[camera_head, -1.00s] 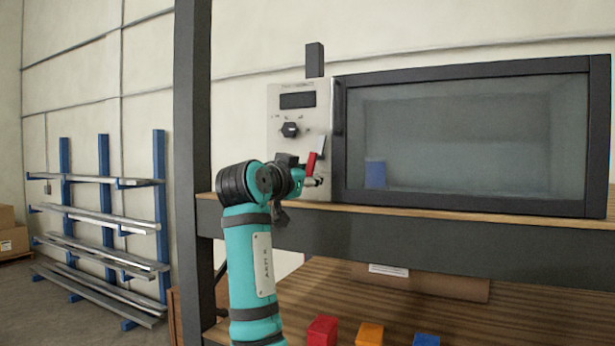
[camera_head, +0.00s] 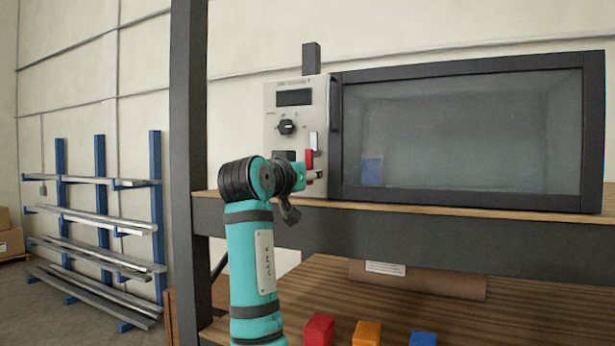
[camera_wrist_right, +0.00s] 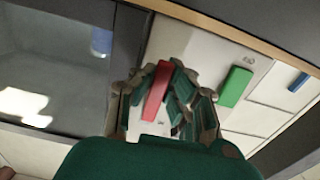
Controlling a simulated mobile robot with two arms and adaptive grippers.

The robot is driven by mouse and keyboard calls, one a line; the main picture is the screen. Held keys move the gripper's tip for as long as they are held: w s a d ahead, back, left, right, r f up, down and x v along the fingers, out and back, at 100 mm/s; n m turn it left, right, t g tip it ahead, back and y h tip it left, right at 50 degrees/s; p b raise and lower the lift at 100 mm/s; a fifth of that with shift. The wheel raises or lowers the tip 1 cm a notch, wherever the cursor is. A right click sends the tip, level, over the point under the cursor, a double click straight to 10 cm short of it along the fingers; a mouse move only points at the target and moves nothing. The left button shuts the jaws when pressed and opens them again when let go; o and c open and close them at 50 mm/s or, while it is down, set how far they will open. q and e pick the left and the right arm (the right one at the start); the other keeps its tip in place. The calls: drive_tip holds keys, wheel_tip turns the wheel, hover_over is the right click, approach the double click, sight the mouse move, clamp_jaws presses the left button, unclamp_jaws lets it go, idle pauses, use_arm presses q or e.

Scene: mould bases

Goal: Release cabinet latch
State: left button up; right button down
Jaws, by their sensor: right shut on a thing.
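The cabinet (camera_head: 336,160) has a wide dark-framed glass door (camera_head: 470,135) and a pale control panel (camera_head: 271,110) on its left. A red latch handle (camera_head: 309,159) is low on the panel beside the door frame and looks almost upright. My right gripper (camera_head: 314,176) is at the handle. In the right wrist view my right gripper (camera_wrist_right: 158,88) is shut on the red handle (camera_wrist_right: 155,92), with fingers on both sides. The head view partly hides the fingertips behind the wrist. My left gripper is not in view.
The panel has a dark knob (camera_head: 287,127) and a display (camera_head: 294,97). A dark post (camera_head: 188,150) stands left of the arm. A shelf edge (camera_head: 420,208) runs below the cabinet. Red (camera_head: 319,328), orange (camera_head: 367,333) and blue (camera_head: 424,339) blocks lie on the lower board.

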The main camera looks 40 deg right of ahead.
drive_tip(key=c, duration=1.3)
unclamp_jaws()
drive_tip(key=shift+a, duration=0.15)
drive_tip(key=v, duration=1.1)
drive_tip(key=shift+s+a, duration=0.15)
drive_tip(key=shift+a, duration=0.2)
